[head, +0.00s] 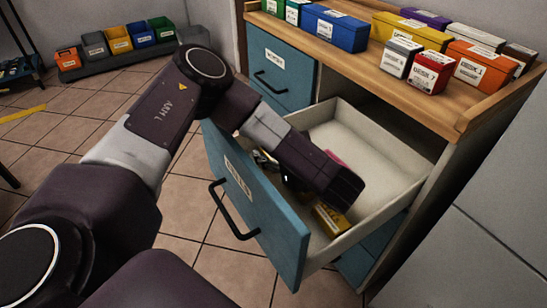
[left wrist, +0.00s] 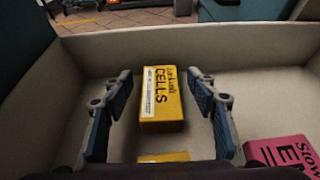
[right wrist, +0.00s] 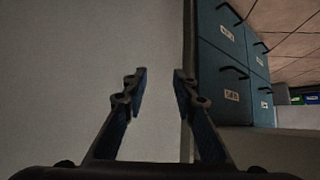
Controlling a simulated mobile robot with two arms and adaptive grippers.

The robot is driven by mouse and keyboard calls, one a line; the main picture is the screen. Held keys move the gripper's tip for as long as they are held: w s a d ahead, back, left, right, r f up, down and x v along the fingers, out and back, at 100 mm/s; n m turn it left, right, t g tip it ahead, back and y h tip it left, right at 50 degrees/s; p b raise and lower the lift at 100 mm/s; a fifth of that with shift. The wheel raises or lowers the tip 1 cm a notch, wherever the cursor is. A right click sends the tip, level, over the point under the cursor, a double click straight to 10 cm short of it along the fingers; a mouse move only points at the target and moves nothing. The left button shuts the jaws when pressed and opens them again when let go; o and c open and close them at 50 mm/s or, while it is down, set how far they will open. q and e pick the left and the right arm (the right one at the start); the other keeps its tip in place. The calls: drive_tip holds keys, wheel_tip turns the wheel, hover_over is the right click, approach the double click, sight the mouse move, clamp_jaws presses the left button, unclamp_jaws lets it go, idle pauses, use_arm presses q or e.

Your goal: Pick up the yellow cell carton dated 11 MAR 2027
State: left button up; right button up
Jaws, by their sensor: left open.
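A yellow carton marked CELLS (left wrist: 163,98) lies in the open drawer (head: 398,178). In the left wrist view it is between the two fingers of my left gripper (left wrist: 159,76), with a gap on each side. That gripper is open; in the head view my arm hides it. Its printed date is too small to read. Part of a second yellow carton (left wrist: 163,157) shows nearer the camera. A yellow carton also shows in the head view (head: 329,222), beside my arm's end. My right gripper (right wrist: 160,72) is open and empty, facing a plain pale surface.
A pink carton (left wrist: 280,151) lies in the drawer to the right of the yellow ones. The drawer's blue front (head: 255,205) and pale walls enclose the space. Several coloured boxes, including a red one (head: 430,73), stand on the wooden top (head: 372,95) above.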

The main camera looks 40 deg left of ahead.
use_arm(q)
drive_tip(key=c, duration=1.3)
drive_tip(key=shift+r, duration=0.1)
